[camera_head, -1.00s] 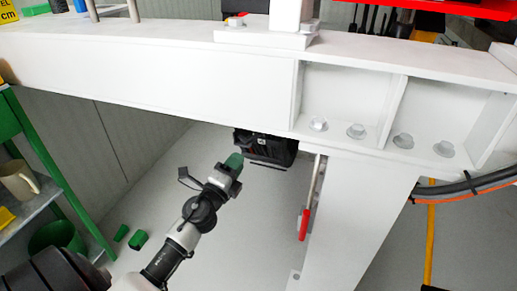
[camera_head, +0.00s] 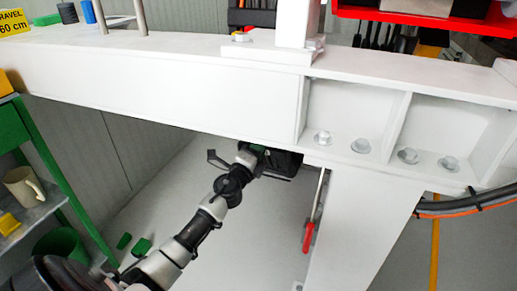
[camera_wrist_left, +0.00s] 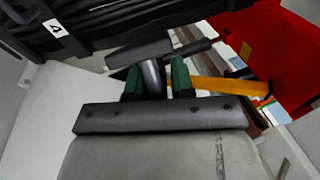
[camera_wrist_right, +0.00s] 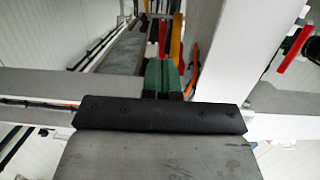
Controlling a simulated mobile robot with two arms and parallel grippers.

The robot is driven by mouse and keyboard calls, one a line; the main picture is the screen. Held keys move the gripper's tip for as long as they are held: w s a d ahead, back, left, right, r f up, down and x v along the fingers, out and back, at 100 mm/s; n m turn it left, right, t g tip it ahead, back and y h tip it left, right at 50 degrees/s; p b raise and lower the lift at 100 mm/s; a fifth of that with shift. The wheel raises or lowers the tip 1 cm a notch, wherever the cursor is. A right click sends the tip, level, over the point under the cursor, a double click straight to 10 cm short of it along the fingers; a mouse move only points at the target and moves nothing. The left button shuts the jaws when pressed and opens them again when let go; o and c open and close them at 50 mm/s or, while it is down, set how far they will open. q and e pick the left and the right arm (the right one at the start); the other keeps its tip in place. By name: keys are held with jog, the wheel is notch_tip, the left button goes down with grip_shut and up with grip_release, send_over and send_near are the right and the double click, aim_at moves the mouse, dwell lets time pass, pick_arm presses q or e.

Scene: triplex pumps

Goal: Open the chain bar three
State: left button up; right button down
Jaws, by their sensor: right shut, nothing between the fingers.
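In the left wrist view, a dark T-shaped handle (camera_wrist_left: 150,52) stands beyond my left gripper (camera_wrist_left: 157,82). Its stem comes down between the two green fingers, which are apart, with a gap showing at the stem's right side. In the head view, my left arm reaches under the white beam to a black unit (camera_head: 283,163), and the beam's lower edge partly hides the gripper. A white label reading like a 4 (camera_wrist_left: 53,26) is on black ribbed parts in the left wrist view. My right gripper (camera_wrist_right: 163,78) is shut and empty. I cannot tell which part is bar three.
The white beam (camera_head: 160,95) crosses above my left arm. A white post (camera_head: 360,230) with a red-handled lever (camera_head: 308,235) stands right of the black unit. A green shelf (camera_head: 45,165) is at left. A white upright (camera_wrist_right: 222,55) is close to my right gripper.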

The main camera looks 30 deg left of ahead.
pick_arm(q)
grip_shut()
